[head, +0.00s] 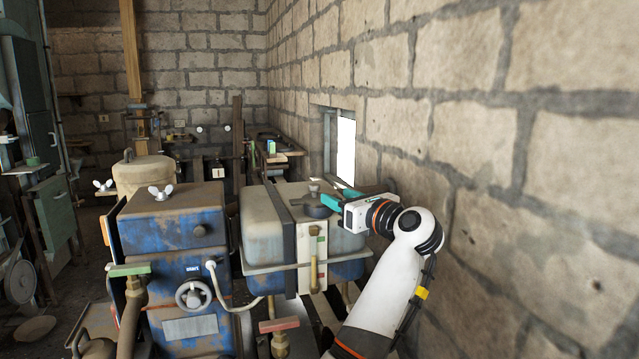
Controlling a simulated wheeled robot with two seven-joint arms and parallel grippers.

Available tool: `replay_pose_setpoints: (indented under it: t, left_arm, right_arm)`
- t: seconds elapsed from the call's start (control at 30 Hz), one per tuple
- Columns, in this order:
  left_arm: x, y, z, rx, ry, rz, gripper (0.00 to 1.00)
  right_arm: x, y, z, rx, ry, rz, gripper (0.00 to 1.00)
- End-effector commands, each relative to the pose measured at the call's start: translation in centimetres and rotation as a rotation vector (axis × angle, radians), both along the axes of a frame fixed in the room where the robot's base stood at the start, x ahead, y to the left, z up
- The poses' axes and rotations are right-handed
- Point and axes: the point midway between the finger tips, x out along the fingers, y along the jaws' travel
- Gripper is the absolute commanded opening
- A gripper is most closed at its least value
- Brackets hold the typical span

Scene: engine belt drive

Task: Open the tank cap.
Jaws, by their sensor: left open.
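The tank (270,215) is a grey and blue metal box with a dark strap, standing right of the blue engine block. Its dark round cap (317,209) is on its top, with a small knob-like piece (314,188) standing just behind it. My left gripper (336,196) has teal fingers and reaches in from the right at cap height. The fingers are open, and the near fingertip is close beside the cap. I cannot tell whether it touches. The gripper hides part of the tank top. My right gripper is not in view.
The blue engine block (175,230) with wing nuts and a small handwheel (194,295) stands to the left. A brass valve with a red handle (279,325) is in front. The stone wall (540,200) rises close on the right. A bench (285,152) stands behind.

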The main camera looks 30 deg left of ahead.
Motion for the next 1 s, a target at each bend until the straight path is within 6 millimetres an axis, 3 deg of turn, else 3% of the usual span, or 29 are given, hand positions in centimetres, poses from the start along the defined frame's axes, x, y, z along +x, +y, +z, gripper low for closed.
replay_pose_setpoints:
  t: [0.1,0.2,0.43,0.57,0.87,1.0]
  left_arm:
    - [1.0,2.6,0.5,0.005,0.003,0.004,0.46]
    - [1.8,4.4,0.5,0.006,0.004,0.004,0.46]
    - [3.1,7.5,0.3,0.005,0.002,0.001,0.46]
    - [3.4,8.2,0.1,0.003,0.001,0.0,0.46]
    - [3.5,8.4,0.0,0.003,0.001,-0.001,0.46]
    - [3.5,8.4,0.0,0.003,0.001,-0.001,0.25]
  right_arm:
    - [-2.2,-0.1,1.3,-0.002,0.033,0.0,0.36]
    - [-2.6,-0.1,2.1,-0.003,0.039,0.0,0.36]
    - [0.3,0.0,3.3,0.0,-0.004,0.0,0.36]
    - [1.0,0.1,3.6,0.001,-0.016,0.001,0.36]
    - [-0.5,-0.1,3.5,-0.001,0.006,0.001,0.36]
    - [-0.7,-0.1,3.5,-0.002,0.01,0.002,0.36]
